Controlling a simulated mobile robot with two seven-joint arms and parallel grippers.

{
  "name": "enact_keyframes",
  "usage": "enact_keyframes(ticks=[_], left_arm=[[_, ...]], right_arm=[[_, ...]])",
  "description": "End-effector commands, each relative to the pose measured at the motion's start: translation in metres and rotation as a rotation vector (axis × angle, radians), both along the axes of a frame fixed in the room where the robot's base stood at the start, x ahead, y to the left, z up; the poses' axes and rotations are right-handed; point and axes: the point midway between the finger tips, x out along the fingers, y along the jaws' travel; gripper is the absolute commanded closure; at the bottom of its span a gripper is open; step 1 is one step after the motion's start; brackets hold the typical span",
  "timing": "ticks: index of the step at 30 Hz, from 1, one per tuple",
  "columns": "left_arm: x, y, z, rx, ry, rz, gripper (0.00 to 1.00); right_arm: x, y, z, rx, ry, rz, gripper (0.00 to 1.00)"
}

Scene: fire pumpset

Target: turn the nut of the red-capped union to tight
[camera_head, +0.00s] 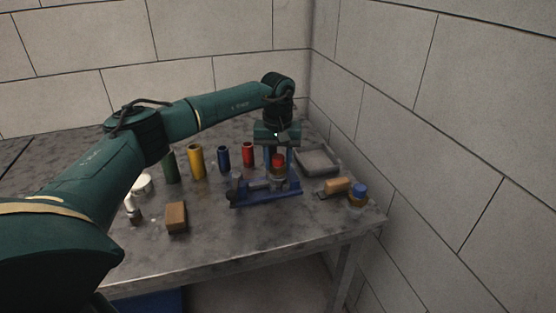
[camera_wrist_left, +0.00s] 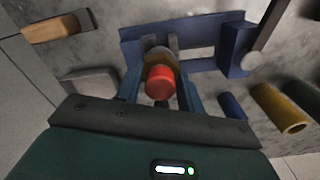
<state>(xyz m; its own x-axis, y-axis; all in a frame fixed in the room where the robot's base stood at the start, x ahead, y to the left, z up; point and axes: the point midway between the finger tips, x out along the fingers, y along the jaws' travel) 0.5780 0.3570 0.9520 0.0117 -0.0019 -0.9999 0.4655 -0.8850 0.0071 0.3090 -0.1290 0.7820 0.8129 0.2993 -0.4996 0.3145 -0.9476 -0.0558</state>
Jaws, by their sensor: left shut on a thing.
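The red-capped union (camera_head: 278,162) stands upright in a blue vise-like fixture (camera_head: 250,201) on the table. In the left wrist view its red cap (camera_wrist_left: 160,80) faces the camera, with a brass-coloured part (camera_wrist_left: 158,55) behind it. My left gripper (camera_head: 279,164) comes down from above with one finger on each side of the union and is shut on it. The wrist view shows the fingers (camera_wrist_left: 161,88) flanking the cap. Exactly where they touch the nut is hidden. My right gripper is in neither view.
Yellow (camera_head: 196,161), blue (camera_head: 223,157) and red (camera_head: 248,154) cylinders stand behind the fixture. A grey tray (camera_head: 334,169), a brush (camera_head: 336,187) and a blue-capped jar (camera_head: 358,196) lie right. A brown block (camera_head: 176,217) sits front left. Walls close off the back and right.

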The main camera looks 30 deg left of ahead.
Motion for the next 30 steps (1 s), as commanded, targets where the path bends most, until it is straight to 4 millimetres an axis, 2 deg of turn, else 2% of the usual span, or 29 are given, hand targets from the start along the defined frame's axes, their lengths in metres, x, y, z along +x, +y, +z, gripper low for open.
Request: enact_keyframes(ticks=[4,5,13,20,23,26,30], left_arm=[[0.000,-0.001,0.000,-0.001,0.000,0.000,0.85],[0.000,-0.001,0.000,-0.001,0.000,0.000,0.61],[0.000,0.000,0.000,0.000,0.001,0.001,0.40],[0.000,0.000,0.001,0.000,0.000,0.001,0.40],[0.000,0.000,0.007,0.000,-0.001,0.001,0.40],[0.001,0.000,0.021,-0.001,-0.004,0.001,0.40],[0.001,0.000,0.052,0.000,-0.006,0.001,0.40]], right_arm=[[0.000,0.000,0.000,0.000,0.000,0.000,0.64],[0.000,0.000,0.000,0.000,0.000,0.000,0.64],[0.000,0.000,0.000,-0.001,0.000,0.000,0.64],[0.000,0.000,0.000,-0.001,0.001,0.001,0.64],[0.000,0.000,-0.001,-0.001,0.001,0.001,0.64],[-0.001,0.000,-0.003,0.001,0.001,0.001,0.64],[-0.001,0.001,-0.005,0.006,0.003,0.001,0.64]])
